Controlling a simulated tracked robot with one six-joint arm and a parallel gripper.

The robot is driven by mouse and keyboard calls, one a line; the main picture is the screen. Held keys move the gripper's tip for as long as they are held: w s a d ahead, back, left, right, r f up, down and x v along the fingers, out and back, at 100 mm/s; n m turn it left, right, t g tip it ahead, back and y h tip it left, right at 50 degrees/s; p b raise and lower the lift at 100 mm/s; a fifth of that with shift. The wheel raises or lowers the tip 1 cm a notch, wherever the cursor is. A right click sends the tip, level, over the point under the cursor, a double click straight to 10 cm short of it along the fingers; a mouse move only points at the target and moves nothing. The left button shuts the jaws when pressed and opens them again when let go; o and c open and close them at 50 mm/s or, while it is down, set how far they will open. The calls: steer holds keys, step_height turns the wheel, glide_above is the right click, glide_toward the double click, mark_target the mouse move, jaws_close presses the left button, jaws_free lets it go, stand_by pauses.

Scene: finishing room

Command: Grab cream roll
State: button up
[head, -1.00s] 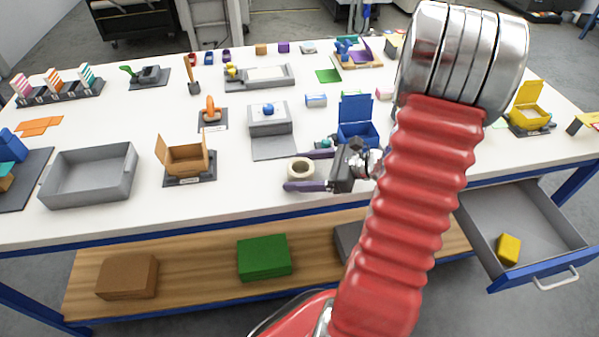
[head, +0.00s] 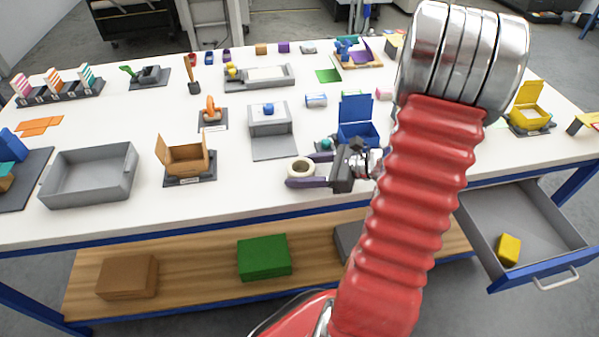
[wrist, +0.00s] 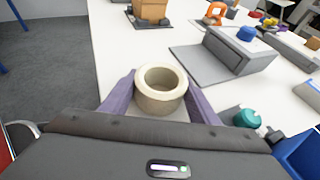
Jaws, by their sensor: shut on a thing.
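The cream roll (head: 300,168) is a short ring with an open hole, upright near the front of the white table. It shows between the purple fingers in the wrist view (wrist: 161,90). My gripper (head: 301,169) is shut on the roll, with one finger on each side of it. The far finger is partly hidden by the roll in the head view. Whether the roll still touches the table is hard to tell.
A blue open box (head: 357,124) and a teal piece (wrist: 246,118) lie close to my gripper. An open tan box (head: 185,157) is to the left. An open drawer (head: 530,230) juts out at right.

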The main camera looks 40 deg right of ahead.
steer(key=shift+c, duration=0.9)
steer(key=shift+r, duration=0.1)
step_height(320, 180, up, 10)
steer(key=shift+s, duration=0.1)
stand_by(0.5)
